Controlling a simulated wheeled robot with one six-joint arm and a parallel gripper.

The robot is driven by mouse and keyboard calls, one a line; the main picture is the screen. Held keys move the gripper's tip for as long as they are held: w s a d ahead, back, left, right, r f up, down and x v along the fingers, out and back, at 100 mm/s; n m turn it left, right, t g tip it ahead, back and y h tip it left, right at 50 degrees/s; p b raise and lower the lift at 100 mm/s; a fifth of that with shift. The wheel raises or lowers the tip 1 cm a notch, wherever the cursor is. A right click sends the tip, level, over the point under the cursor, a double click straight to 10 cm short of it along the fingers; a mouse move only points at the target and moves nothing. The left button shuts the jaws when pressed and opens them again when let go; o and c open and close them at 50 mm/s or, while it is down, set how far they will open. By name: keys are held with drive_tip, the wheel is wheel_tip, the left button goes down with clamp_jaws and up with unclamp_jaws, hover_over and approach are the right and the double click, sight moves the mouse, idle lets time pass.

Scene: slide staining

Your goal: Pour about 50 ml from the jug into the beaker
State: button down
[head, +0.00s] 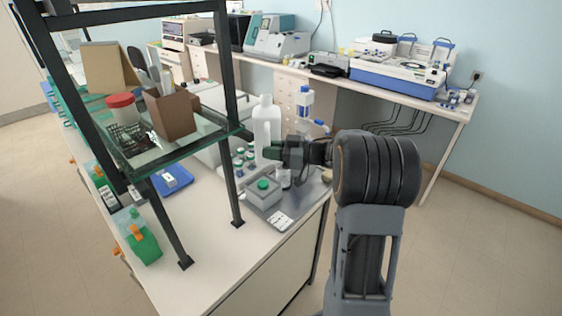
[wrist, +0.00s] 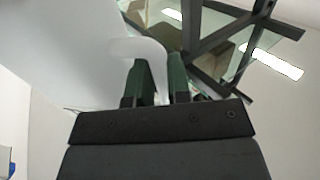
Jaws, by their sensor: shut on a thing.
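The jug, white and plain, shows in the wrist view, where its pale handle (wrist: 140,48) passes between my green fingertips. My gripper (wrist: 161,82) is shut on this handle. A large pale surface to the left appears to be the jug's body. In the head view my gripper (head: 270,152) points left over the bench, overlapping a tall white vessel (head: 266,122) that appears to be the jug, upright. A small clear vessel (head: 284,179) below my gripper may be the beaker; it is partly hidden and I cannot tell its contents.
A dark-framed glass shelf (head: 190,148) with boxes and a red-lidded jar stands left of my gripper. A grey box with a green top (head: 263,192) and several small bottles stand below. A blue tray (head: 170,181) lies under the shelf. The bench front (head: 215,262) is clear.

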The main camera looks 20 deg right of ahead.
drive_tip(key=shift+w+a+f+b, duration=0.1)
drive_tip(key=shift+w+f+b, duration=0.2)
drive_tip(key=shift+f+b, duration=0.25)
drive_tip(key=shift+s+f, duration=0.25)
drive_tip(key=shift+s, duration=0.05)
wheel_tip(320, 180, down, 8)
drive_tip(key=b, duration=0.8)
drive_tip(key=shift+f+b, duration=0.15)
drive_tip(key=shift+b, duration=0.2)
drive_tip(key=shift+s+d+m, duration=0.15)
drive_tip(key=shift+d+m, duration=0.05)
drive_tip(key=shift+m, duration=0.1)
